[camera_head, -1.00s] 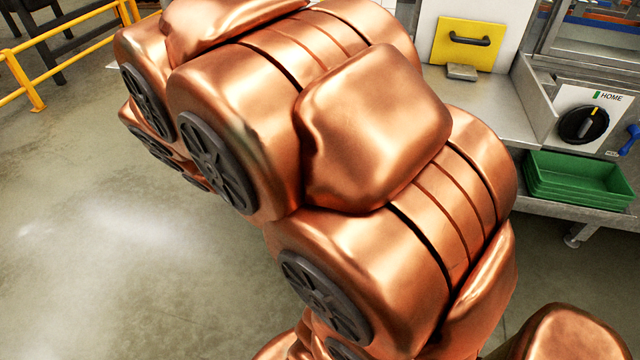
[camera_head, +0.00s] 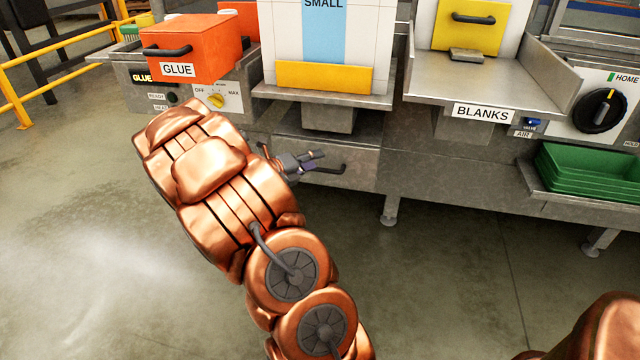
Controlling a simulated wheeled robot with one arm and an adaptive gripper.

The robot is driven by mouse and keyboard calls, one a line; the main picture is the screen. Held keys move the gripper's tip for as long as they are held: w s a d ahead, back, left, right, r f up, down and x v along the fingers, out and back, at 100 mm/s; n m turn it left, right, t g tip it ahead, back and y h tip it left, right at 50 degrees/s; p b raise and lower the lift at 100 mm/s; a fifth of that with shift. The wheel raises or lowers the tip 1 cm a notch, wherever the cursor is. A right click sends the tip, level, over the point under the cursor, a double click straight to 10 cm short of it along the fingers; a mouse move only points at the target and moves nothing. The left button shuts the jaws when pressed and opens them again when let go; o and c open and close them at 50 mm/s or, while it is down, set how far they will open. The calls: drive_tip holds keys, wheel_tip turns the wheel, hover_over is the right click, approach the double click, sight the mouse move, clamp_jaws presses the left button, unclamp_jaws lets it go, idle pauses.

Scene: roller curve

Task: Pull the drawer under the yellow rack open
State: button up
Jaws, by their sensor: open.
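A grey metal drawer (camera_head: 357,167) sits in the bench below the rack with the yellow front bar (camera_head: 323,77) and the SMALL label. It looks shut. Its dark bar handle (camera_head: 337,170) shows at the right of my gripper; its left part is hidden behind the fingers. My gripper (camera_head: 311,161) is small in view, open, pointing right, with its fingertips at or just in front of the handle. I cannot tell whether it touches the handle or has it between the fingers. My copper arm hides the drawer's left side.
An orange GLUE box (camera_head: 194,50) with a handle stands on the bench at the left, above a control knob (camera_head: 216,101). The BLANKS tray (camera_head: 490,85) and green bins (camera_head: 588,175) are at the right. A bench leg (camera_head: 389,209) stands below. The floor in front is clear.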

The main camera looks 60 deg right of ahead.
sight(319, 171)
drive_tip(key=w+d+f+n+t+b, duration=0.1)
drive_tip(key=w+d+f+n+b, duration=0.15)
drive_tip(key=f+n, duration=0.2)
drive_tip(key=w+d+f+n+t+b, duration=0.1)
drive_tip(key=w+d+f+n, duration=0.15)
drive_tip(key=f, duration=0.35)
drive_tip(key=shift+n+h, duration=0.4)
drive_tip(key=x, duration=0.2)
drive_tip(key=b+x, duration=0.1)
drive_tip(key=x, duration=0.1)
drive_tip(key=b+x, duration=0.1)
drive_tip(key=x, duration=0.1)
drive_tip(key=shift+w+d+f, duration=0.2)
drive_tip(key=shift+d+f, duration=0.15)
drive_tip(key=shift+t, duration=0.3)
clamp_jaws()
